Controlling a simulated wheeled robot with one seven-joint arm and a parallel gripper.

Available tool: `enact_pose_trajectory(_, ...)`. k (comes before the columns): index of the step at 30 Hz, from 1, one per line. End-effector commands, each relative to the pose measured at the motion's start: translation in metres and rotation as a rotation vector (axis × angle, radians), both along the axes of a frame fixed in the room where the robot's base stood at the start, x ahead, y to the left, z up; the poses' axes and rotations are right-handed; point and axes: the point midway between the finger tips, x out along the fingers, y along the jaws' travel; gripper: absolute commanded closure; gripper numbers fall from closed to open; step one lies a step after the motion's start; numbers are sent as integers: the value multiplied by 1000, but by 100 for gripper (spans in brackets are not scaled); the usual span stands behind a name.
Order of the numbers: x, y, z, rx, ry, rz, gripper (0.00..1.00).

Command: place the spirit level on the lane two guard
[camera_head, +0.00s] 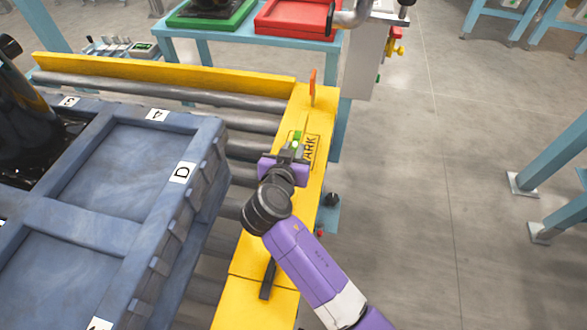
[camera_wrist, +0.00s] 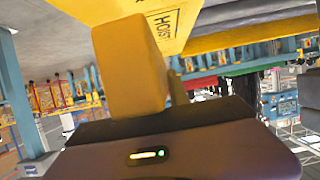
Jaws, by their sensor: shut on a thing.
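My gripper (camera_head: 296,152) is over the yellow guard (camera_head: 311,192) along the right side of the roller conveyor, which I take to be the lane two guard. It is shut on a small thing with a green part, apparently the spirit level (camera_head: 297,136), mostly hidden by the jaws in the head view. In the wrist view a yellow-orange block (camera_wrist: 130,65) stands close in front of the purple gripper body. The guard's marked face (camera_wrist: 165,17) shows beyond it. I cannot tell whether the held thing touches the guard.
A blue-grey pallet (camera_head: 80,225) with lettered labels stands left of the guard. An orange upright tab (camera_head: 312,88) rises at the guard's far end. A black bar (camera_head: 268,279) lies on its near part. Red (camera_head: 296,17) and green (camera_head: 205,20) trays stand behind.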

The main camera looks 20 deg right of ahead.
Motion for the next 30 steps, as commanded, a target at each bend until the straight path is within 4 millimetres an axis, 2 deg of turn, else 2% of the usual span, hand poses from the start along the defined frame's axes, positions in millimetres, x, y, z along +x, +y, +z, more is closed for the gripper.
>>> enact_pose_trajectory(1,0,0,-11,-3,1,2,100)
enact_pose_trajectory(3,0,0,-18,-2,-1,2,100)
enact_pose_trajectory(10,0,0,-31,-1,-2,1,100)
enact_pose_trajectory(18,1,0,-67,-1,-1,2,100)
enact_pose_trajectory(29,1,0,-70,-1,-2,1,100)
enact_pose_trajectory(30,0,0,-70,0,-1,1,74)
